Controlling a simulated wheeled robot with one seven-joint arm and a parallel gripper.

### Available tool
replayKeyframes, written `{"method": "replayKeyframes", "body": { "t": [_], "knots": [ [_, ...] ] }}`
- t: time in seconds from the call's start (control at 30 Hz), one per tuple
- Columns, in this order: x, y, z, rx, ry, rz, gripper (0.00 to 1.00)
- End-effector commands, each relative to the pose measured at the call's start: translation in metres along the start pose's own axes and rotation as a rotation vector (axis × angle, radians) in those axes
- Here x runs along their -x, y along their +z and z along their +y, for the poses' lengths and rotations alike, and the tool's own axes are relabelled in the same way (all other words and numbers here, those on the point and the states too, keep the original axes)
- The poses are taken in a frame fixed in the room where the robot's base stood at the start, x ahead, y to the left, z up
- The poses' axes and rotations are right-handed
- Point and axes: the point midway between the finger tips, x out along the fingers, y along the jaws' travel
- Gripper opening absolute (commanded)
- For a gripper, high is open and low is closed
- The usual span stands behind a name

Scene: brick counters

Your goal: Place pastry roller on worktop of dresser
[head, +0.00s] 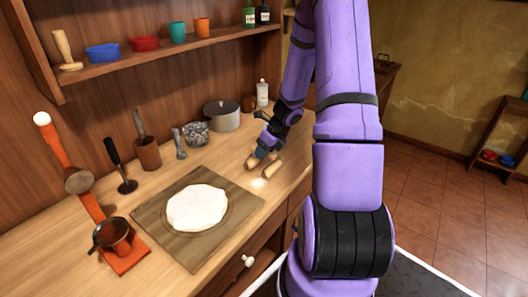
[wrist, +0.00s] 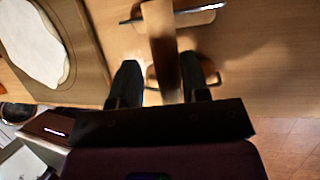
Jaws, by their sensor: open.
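The pastry roller, a wooden tool with a central handle and a cross roller at each end, lies on the dresser's worktop (head: 225,170), right of the dough board. In the head view one of its wooden rollers (head: 272,168) shows just below my gripper (head: 264,151). In the wrist view its handle (wrist: 161,40) runs between the fingers of my gripper (wrist: 162,82), which are open with space on both sides. The near roller is partly hidden by the fingers.
A board (head: 166,232) with flat white dough (head: 197,208) lies to the left. A grey pot (head: 222,116), a patterned bowl (head: 196,134) and a white bottle (head: 262,94) stand behind. A shelf (head: 170,52) with cups and bowls overhangs the back. The worktop's front edge is close.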

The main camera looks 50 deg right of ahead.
Motion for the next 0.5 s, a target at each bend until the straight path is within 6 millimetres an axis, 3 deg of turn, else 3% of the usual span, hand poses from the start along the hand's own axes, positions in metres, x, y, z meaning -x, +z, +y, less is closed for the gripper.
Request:
{"method": "replayKeyframes", "body": {
  "t": [0.5],
  "knots": [
    [0.095, 0.003, -0.002, 0.003, -0.008, -0.009, 0.5]
  ]
}}
